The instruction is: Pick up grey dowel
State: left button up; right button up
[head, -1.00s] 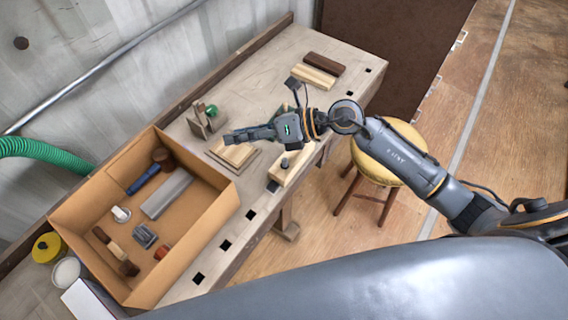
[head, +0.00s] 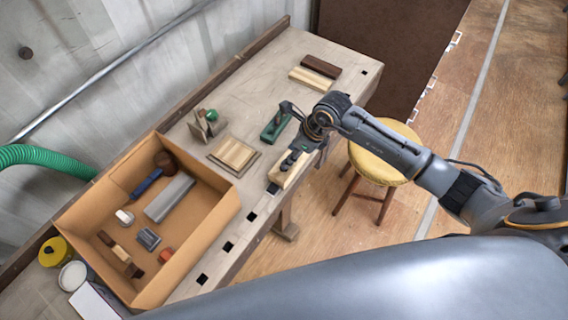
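A pale wooden block (head: 283,179) lies at the bench's front edge. A small dark grey peg, which looks like the grey dowel (head: 286,165), stands on it and is partly hidden by my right gripper. My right gripper (head: 291,157) points down over the block, with its fingers at or right beside the peg. The fingers and peg are similarly dark and small, so I cannot tell whether they are shut on it. My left gripper is not in view.
A cardboard box (head: 213,225) of tools stands at the left.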

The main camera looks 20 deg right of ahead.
jog(key=shift+a+f+p, duration=0.15)
jog(key=shift+f+p, duration=0.2)
jog(key=shift+f, duration=0.1)
jog(key=p+x, duration=0.1)
jog(key=x, duration=0.3)
jog(key=shift+s+f+p, duration=0.1)
jog(key=shift+s+p, duration=0.05)
jog(key=shift+p, duration=0.2)
jog(key=shift+f, duration=0.3)
jog(key=shift+c, duration=0.3)
jog(key=c, duration=0.8)
